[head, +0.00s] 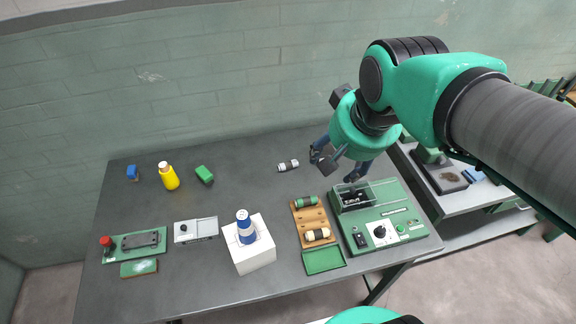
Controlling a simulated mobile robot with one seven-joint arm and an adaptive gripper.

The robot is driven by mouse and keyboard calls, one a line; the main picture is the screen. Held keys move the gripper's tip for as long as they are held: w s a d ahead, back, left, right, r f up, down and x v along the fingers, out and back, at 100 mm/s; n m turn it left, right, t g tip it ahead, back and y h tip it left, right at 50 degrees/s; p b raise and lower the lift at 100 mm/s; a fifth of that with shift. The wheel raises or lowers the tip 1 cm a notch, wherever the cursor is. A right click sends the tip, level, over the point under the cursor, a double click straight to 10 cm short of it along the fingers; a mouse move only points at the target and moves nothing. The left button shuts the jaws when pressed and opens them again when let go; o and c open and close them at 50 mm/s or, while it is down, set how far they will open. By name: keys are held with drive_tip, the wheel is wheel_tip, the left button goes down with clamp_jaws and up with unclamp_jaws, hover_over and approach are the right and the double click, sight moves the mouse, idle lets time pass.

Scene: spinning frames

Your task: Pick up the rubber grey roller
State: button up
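A small grey-white roller with dark bands (288,166) lies on its side on the dark table, toward the back; it looks like the grey roller, but its material cannot be told. My gripper (334,168) hangs to the right of it, apart from it, near the clear-covered green machine. Its fingers look spread apart, with nothing visible between them. A green roller with dark ends (307,202) and a cream roller with dark ends (318,235) lie in a wooden tray (311,217).
The green machine (392,232) with a clear cover stands right of the tray. A white block (253,257) bears a blue-and-white can (244,224). The table around the grey roller is clear.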

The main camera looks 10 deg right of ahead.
drive_tip(key=w+f+m+g, duration=0.15)
drive_tip(key=w+m, duration=0.25)
drive_tip(key=w, duration=0.7)
drive_tip(key=m+g+p, duration=0.3)
drive_tip(key=m, duration=0.7)
hover_over(289, 165)
wheel_tip(289, 165, down, 25)
drive_tip(key=shift+a, duration=0.1)
drive_tip(key=shift+f, duration=0.1)
drive_tip(key=shift+f+b, duration=0.45)
drive_tip(key=shift+f, duration=3.7)
drive_tip(key=shift+f, duration=0.1)
